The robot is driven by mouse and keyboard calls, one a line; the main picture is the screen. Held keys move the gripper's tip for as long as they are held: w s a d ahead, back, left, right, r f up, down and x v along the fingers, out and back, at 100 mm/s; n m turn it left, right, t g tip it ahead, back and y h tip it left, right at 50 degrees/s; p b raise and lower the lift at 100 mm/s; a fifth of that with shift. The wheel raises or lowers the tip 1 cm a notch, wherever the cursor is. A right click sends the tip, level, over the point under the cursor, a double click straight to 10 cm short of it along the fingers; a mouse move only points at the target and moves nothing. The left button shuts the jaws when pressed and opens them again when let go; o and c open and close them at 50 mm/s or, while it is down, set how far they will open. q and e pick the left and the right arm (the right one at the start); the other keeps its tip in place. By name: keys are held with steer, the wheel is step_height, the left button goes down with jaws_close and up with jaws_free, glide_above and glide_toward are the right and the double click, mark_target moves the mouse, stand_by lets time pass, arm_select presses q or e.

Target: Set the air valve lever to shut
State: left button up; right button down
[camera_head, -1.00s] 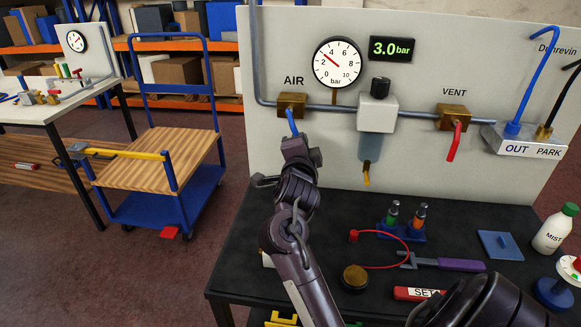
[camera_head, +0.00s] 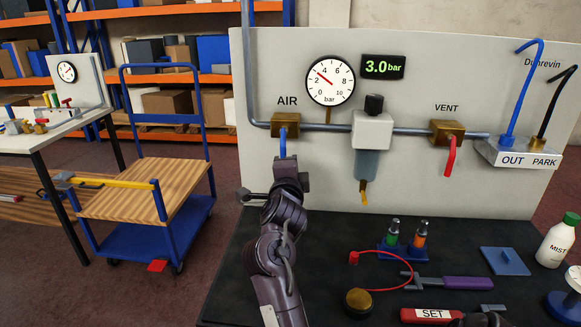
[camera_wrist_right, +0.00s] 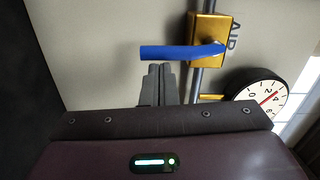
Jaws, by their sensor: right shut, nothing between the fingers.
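The air valve is a brass block (camera_head: 286,120) on the grey pipe, under the word AIR. Its blue lever (camera_head: 282,146) hangs straight down, across the pipe's line. My right gripper (camera_head: 285,165) is at the lever's lower part and hides its end in the head view. In the right wrist view the whole blue lever (camera_wrist_right: 180,52) shows sideways, pointing left from the brass block (camera_wrist_right: 207,42). There the shut, empty fingers (camera_wrist_right: 165,68) are right beside the lever, not around it; I cannot tell whether they touch. My left gripper is not in view.
The round gauge (camera_head: 330,80) reads about 3 and the display (camera_head: 383,66) shows 3.0 bar. A filter unit (camera_head: 371,132) and the red vent lever (camera_head: 450,155) are to the right. Small tools and a white bottle (camera_head: 557,240) are on the black bench (camera_head: 235,285).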

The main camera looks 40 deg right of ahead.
step_height(320, 180, up, 20)
steer(key=p, duration=0.2)
steer(key=shift+p, duration=0.3)
steer(key=shift+f, duration=0.1)
